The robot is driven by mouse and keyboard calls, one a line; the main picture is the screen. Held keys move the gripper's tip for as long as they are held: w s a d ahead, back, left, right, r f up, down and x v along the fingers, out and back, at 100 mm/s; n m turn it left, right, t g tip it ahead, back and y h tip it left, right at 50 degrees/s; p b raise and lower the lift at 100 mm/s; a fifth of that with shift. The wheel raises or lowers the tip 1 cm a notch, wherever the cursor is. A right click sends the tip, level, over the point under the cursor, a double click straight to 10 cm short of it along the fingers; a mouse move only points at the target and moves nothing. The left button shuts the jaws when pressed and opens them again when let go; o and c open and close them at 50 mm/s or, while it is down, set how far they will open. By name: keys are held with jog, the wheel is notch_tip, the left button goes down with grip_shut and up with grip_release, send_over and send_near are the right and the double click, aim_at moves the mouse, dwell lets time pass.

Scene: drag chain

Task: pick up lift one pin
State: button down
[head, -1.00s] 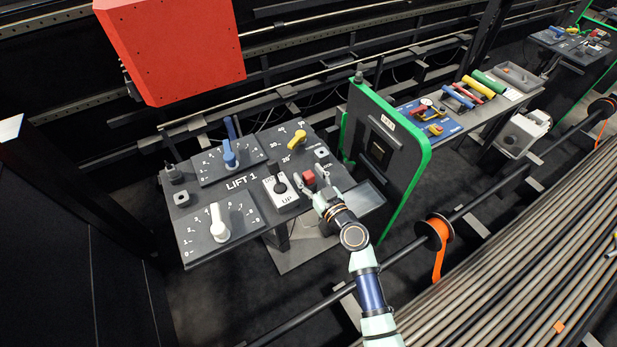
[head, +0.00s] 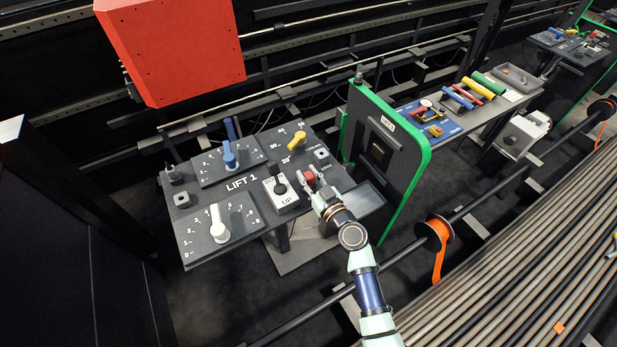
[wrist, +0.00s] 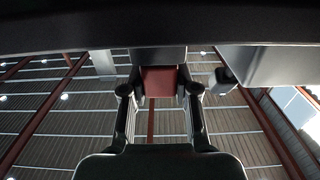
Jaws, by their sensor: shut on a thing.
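The lift one pin shows as a small red block (head: 309,177) at the right side of the LIFT 1 panel (head: 243,205) in the head view. My gripper (head: 313,185) reaches in from the lower right and is shut on the red block. In the wrist view the red block (wrist: 160,80) sits between the two fingertips (wrist: 160,92), one on each side. The fingers and wrist hide part of the block in the head view, and I cannot tell whether it is clear of the panel.
Left of the pin is a black lever on a white UP plate (head: 287,204). A yellow knob (head: 297,141), blue knob (head: 229,155) and white knob (head: 219,226) stand on the panel. A green-edged upright plate (head: 412,170) rises close to the right. A red box (head: 175,50) hangs above.

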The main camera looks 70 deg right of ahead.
aim_at(309, 174)
notch_tip(309, 174, up, 20)
jog(key=p, duration=0.7)
jog(key=c, duration=1.4)
grip_release()
jog(key=shift+f, duration=0.1)
grip_shut()
jog(key=shift+f, duration=0.1)
jog(key=w+d+f+b, duration=0.1)
jog(key=d+f+b, duration=1)
jog(key=b, duration=0.9)
jog(key=shift+d, duration=0.7)
jog(key=shift+a+r, duration=0.1)
